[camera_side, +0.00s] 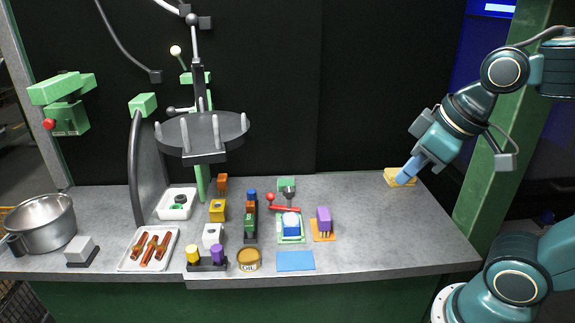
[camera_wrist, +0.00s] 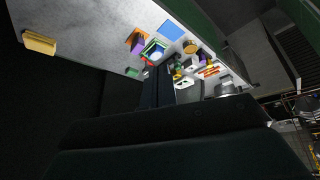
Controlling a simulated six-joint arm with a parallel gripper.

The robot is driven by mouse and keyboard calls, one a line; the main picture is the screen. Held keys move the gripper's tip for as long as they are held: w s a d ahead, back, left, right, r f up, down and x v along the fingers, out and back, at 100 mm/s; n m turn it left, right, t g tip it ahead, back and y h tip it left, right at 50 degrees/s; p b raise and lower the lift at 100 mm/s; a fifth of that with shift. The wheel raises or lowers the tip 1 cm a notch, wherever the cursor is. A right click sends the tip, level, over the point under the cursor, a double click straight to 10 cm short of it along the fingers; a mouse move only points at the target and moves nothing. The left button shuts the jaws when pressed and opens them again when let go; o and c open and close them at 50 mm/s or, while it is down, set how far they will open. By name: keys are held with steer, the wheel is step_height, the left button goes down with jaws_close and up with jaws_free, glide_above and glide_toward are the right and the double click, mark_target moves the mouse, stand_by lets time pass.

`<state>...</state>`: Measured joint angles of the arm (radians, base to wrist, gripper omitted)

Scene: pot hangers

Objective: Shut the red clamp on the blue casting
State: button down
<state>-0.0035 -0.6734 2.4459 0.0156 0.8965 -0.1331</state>
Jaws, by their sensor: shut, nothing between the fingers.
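The blue casting (camera_side: 291,224) sits in a green and white fixture (camera_side: 292,239) near the middle of the bench. The red clamp (camera_side: 285,209) is just behind it, with a red ball knob (camera_side: 270,197) to its left and a green block (camera_side: 286,184) behind. Whether the clamp touches the casting is too small to tell. The green fixture also shows in the wrist view (camera_wrist: 153,50), small and far off. My gripper (camera_side: 403,180) is shut and empty at the bench's right end, by a yellow block (camera_side: 399,176), well away from the clamp.
A purple block (camera_side: 323,219) stands right of the fixture and a blue plate (camera_side: 295,261) lies in front. Coloured blocks (camera_side: 218,210) stand to the left. A round dark rack (camera_side: 203,130) hangs above left. The bench between purple block and gripper is clear.

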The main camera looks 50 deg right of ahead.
steer(key=w+d+f+n+g+h, duration=0.1)
steer(key=w+n+g, duration=0.1)
steer(key=w+n, duration=1.35)
steer(key=w+f+n, duration=0.4)
steer(key=w+f, duration=0.2)
steer(key=w, duration=0.3)
steer(key=w+f+n+g+h, duration=0.1)
steer(key=w+f+n, duration=0.4)
steer(key=w, duration=0.5)
steer(key=shift+d+f+g, duration=0.3)
steer(key=shift+f, duration=0.75)
steer(key=shift+w+f, duration=0.1)
steer(key=shift+x, duration=4.9)
